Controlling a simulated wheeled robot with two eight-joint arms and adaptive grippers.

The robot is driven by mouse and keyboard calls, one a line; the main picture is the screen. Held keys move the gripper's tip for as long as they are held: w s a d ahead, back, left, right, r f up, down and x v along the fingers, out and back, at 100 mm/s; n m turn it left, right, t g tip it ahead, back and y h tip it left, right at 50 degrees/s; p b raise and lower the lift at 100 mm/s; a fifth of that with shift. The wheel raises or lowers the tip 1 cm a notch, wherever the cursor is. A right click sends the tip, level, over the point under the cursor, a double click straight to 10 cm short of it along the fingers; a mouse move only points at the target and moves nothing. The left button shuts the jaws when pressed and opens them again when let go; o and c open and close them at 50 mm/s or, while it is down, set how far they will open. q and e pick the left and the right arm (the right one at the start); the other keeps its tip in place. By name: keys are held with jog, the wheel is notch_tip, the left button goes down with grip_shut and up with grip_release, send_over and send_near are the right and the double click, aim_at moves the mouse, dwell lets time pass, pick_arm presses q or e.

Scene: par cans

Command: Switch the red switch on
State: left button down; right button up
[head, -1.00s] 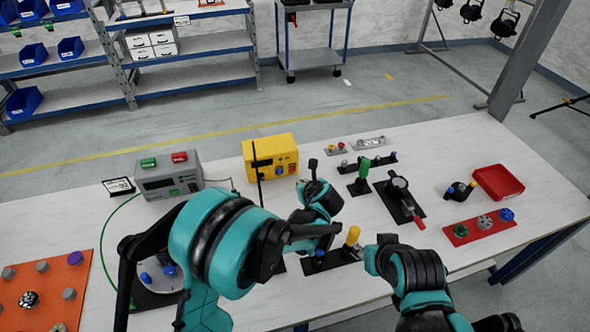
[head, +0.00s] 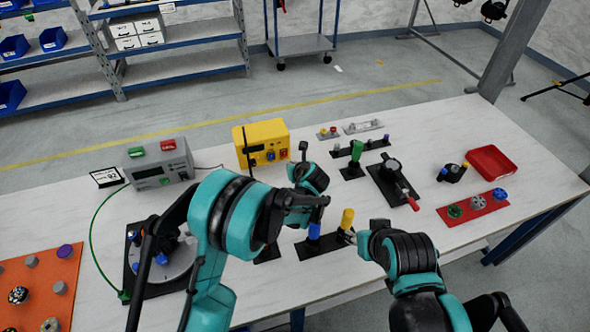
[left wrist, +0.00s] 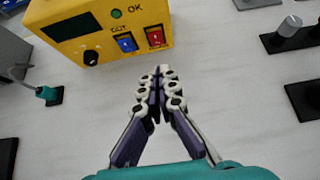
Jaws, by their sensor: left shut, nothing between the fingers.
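The red switch (left wrist: 156,36) is a rocker on the front face of the yellow box (left wrist: 95,25), right of a blue rocker (left wrist: 126,42). In the head view the red switch (head: 284,154) shows small on the yellow box (head: 249,134). My left gripper (left wrist: 162,72) is shut and empty, its fingertips together and pointing at the box. In the left wrist view the tips appear just below the red switch, apart from it. In the head view my left gripper (head: 303,150) is right of the box. My right gripper (head: 350,238) is near a yellow handle; its fingers are unclear.
A grey box (head: 160,165) with green and red buttons stands left of the yellow box. A green-handled lever (head: 356,152), a red-handled valve (head: 395,180) and a red tray (head: 491,163) are to the right.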

aim_at(283, 149)
pick_arm(q)
jog(key=w, duration=0.1)
jog(key=w+a+f+b, duration=0.1)
jog(key=w, duration=0.3)
jog(key=shift+a+f, duration=0.2)
jog(key=shift+f, duration=0.05)
jog(key=shift+w+a+r+b, duration=0.1)
jog(key=shift+w+r+b, duration=0.05)
jog(key=shift+w+b, duration=0.25)
jog(key=shift+w, duration=0.1)
jog(key=shift+w+a+r+g+p, duration=0.2)
jog(key=shift+w+r+g+p, duration=0.25)
jog(key=shift+p, duration=0.3)
jog(key=shift+w+r+g, duration=0.1)
jog(key=shift+w+g, duration=0.15)
jog(key=shift+w, duration=0.2)
jog(key=shift+r, duration=0.1)
